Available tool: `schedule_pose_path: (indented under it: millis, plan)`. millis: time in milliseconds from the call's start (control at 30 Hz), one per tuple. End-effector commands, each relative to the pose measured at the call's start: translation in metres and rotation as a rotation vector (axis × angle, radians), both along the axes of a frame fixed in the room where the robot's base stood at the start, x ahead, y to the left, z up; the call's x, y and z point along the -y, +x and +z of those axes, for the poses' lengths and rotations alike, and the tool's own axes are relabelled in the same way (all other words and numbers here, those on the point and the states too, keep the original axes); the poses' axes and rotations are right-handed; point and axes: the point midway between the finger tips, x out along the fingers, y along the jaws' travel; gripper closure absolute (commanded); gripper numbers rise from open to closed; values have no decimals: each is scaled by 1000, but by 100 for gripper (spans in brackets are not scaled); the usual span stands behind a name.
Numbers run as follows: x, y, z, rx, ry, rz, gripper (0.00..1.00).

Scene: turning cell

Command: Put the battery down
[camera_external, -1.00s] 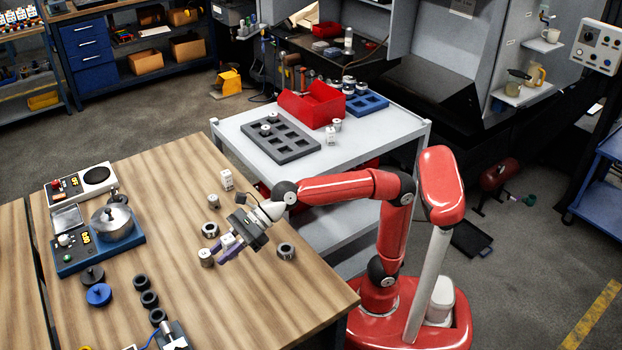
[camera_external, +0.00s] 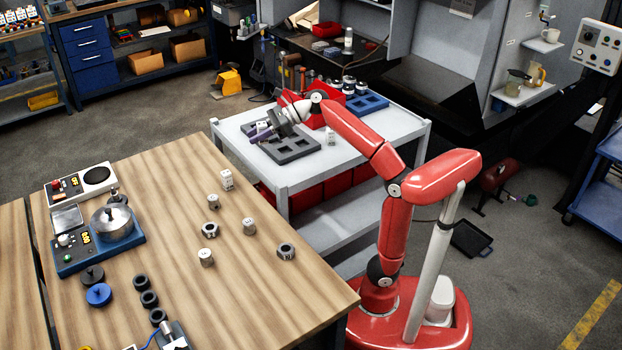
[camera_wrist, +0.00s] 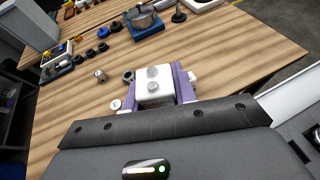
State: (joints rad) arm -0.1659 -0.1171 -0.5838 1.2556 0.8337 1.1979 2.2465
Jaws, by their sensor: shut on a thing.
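In the external view my gripper (camera_external: 260,133) is over the left part of the dark grey tray (camera_external: 292,152) on the white cart. The battery shows there only as a small white patch (camera_external: 262,126) at the fingers. I cannot tell whether it touches the tray.
The cart (camera_external: 333,168) also carries a red bin (camera_external: 316,121), a blue tray (camera_external: 368,103) and a small white part (camera_external: 331,136). Several small white and metal parts, including a white block (camera_external: 227,180), stand on the wooden table (camera_external: 180,190). A pot (camera_external: 112,220) stands at its left.

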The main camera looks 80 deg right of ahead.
Motion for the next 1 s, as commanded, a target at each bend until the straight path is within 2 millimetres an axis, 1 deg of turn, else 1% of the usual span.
schedule_pose_path:
  millis: [33,100,200,233,300,400,533,633,767,800,833,1000]
  plan:
    - [23,-12,7,3,-1,-23,98]
    - [47,-28,14,3,-2,-41,98]
    - [73,-50,22,2,-1,-62,98]
    - [78,-55,24,0,-1,-65,98]
    - [89,-65,27,1,-2,-73,98]
    - [97,-74,29,0,0,-78,98]
    - [99,-77,30,-1,0,-79,98]
    - [99,-78,25,1,5,-79,98]
    - [98,-78,3,-1,7,-74,98]
    - [98,-78,-12,-2,7,-75,98]
    - [98,-78,-23,-1,5,-76,98]
    - [97,-77,-69,-3,6,-75,98]
